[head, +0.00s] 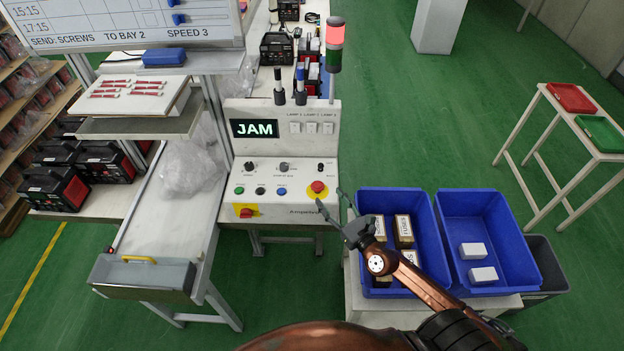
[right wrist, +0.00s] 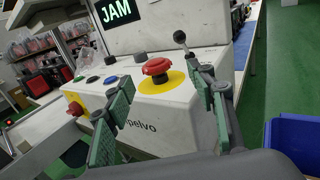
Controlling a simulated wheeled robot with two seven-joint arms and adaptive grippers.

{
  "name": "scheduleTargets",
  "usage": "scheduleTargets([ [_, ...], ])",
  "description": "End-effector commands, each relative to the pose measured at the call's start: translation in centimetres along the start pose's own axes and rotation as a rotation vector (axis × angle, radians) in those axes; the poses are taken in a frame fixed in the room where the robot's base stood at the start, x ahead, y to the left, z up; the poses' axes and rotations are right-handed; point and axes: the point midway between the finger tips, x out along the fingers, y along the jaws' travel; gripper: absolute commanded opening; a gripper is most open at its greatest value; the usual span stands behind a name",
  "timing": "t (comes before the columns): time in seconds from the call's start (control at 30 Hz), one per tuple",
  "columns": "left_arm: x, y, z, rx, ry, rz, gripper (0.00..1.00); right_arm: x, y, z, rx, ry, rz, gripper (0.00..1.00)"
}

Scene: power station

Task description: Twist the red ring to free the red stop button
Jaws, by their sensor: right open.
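The red stop button (head: 318,187) sits on a yellow disc on the right of the white control box (head: 270,209). In the right wrist view the red mushroom-shaped button (right wrist: 157,68) stands on its yellow disc (right wrist: 163,83) between and beyond my fingers. A separate red ring cannot be told apart from the button. My right gripper (head: 332,203) is open, just right of and in front of the button, apart from it. Its two spread fingers also show in the right wrist view (right wrist: 158,95), with nothing between them. My left gripper is not in view.
The panel's screen (head: 254,128) reads JAM, and a stack light (head: 335,45) glows red. A red switch on yellow (head: 246,212) is on the box's front. Blue bins (head: 436,224) with boxes stand at right. A metal chute (head: 145,275) is at left.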

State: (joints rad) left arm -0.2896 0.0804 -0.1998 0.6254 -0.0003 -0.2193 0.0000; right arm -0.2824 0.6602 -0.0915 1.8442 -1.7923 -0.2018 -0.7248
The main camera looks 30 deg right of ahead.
Motion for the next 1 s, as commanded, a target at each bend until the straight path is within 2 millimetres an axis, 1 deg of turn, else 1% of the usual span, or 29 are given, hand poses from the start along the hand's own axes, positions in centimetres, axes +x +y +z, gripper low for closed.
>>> scheduleTargets([
  [0.1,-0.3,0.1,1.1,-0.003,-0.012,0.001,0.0,1.7,0.5,0.1,-0.014,0.001,0.012,0.51],
  [0.23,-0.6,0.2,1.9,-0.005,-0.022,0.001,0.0,4.1,1.1,0.2,-0.012,-0.001,0.02,0.51],
  [0.4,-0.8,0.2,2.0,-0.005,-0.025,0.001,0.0,6.8,1.4,0.1,-0.008,0.0,0.023,0.51],
  [0.5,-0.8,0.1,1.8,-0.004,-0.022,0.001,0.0,7.8,1.4,0.0,-0.009,0.0,0.024,0.51],
  [0.67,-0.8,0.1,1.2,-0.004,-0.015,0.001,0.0,8.4,1.3,0.0,-0.009,0.001,0.023,0.51],
  [0.87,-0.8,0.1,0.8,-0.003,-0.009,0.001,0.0,8.3,1.2,0.0,-0.008,0.001,0.02,0.51],
  [0.9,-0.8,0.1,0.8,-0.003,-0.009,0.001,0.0,8.3,1.1,0.0,-0.008,0.001,0.019,0.5],
  [1.0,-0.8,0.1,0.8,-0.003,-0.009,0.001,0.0,8.2,1.1,0.0,-0.008,0.001,0.018,0.43],
])
